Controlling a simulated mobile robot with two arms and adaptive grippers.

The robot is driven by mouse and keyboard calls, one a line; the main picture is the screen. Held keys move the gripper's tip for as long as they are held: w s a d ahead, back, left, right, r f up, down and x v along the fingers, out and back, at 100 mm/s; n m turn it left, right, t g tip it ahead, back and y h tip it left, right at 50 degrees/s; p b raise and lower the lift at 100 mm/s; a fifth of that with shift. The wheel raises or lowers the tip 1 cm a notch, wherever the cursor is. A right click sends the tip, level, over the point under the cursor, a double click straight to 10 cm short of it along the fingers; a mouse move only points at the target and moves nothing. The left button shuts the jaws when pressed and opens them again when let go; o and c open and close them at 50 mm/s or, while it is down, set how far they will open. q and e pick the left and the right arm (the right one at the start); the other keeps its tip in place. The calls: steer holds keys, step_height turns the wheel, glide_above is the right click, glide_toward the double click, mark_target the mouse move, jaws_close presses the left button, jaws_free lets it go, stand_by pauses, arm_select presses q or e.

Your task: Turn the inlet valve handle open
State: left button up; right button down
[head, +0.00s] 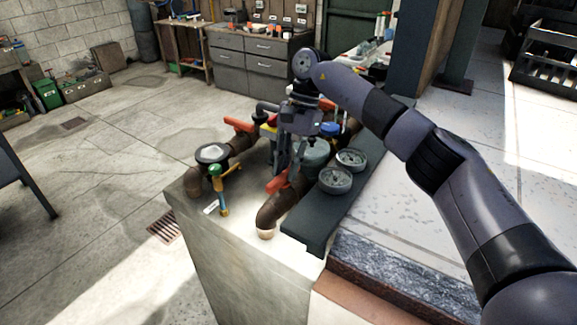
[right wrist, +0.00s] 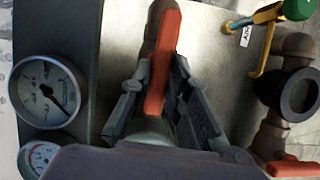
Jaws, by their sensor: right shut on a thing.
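A red valve handle (right wrist: 162,60) sits over a brown pipe (head: 283,202) on the concrete block. In the head view the handle's red end (head: 277,184) shows below my right gripper (head: 283,165). In the right wrist view my right gripper (right wrist: 157,85) has one finger on each side of the handle and is shut on it. The handle runs nearly in line with the pipe beneath it. Its lower part is hidden by the gripper. A second red handle (head: 238,124) stands farther back; a red handle also shows at the lower right of the wrist view (right wrist: 292,169). My left gripper is not in view.
Two round gauges (head: 335,180) lie beside the pipes on a dark ledge (head: 310,228). A green-topped valve (head: 216,172) and a black round fitting (head: 211,153) stand on the left. The floor (head: 105,170) left of the block is mostly open.

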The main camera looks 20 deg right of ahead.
steer(key=shift+w+r+n, duration=0.1)
steer(key=shift+n, duration=0.3)
steer(key=c, duration=1.5)
jaws_free()
steer(key=v, duration=1.2)
steer(key=shift+w+a, duration=0.1)
steer(key=shift+a, duration=0.1)
